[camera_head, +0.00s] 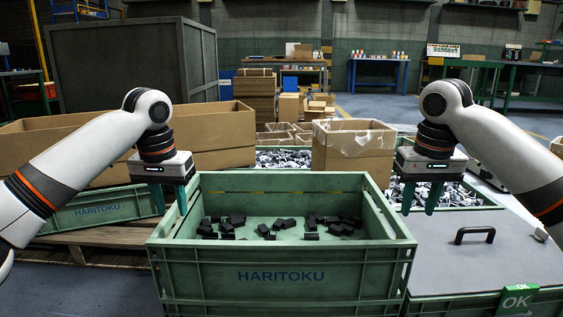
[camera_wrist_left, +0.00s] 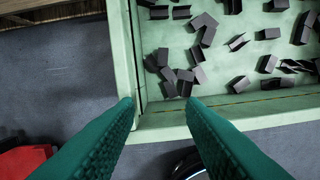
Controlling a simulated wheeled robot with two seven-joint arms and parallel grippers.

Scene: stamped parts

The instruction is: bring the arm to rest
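My left gripper (camera_head: 171,198) hangs pointing down at the left rim of the green crate marked HARITOKU (camera_head: 281,297). In the left wrist view its two green fingers (camera_wrist_left: 164,108) are spread apart with nothing between them, above a corner of the crate. My right gripper (camera_head: 421,198) hangs pointing down beyond the crate's right side, over the area by the grey lid. Its fingers are apart and hold nothing that I can see. Several black stamped parts (camera_head: 285,224) lie loose on the crate floor; they also show in the left wrist view (camera_wrist_left: 203,28).
A grey lid (camera_head: 470,262) with a black handle covers a crate at the right, with a green OK tag (camera_head: 516,299) at its front. Cardboard boxes (camera_head: 353,150) and crates of metal parts stand behind. A red object (camera_wrist_left: 25,161) lies on the floor in the left wrist view.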

